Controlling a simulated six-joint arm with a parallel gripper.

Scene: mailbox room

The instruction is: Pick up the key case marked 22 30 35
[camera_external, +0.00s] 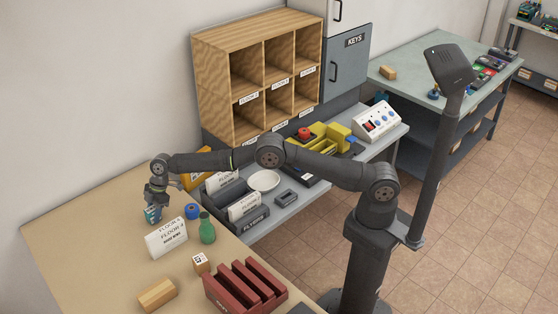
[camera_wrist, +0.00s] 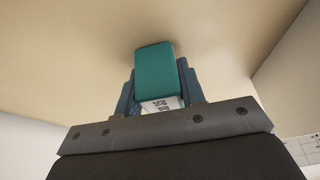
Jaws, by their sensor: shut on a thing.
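A teal key case (camera_wrist: 155,65) with a white label (camera_wrist: 162,105) is between the fingers of my gripper (camera_wrist: 158,92) in the wrist view. The label shows dark digits, partly hidden by the gripper mount, and I cannot read them in full. In the external view my gripper (camera_external: 153,205) points down at the back left of the tan table, shut on the teal case (camera_external: 152,215). I cannot tell whether the case touches the table top.
A white floor sign (camera_external: 166,238), a blue round thing (camera_external: 192,211) and a green bottle (camera_external: 207,229) stand close to my gripper on the tan table (camera_external: 80,235). A wooden block (camera_external: 157,294) and a dark red rack (camera_external: 245,286) are nearer the front. The table's left part is clear.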

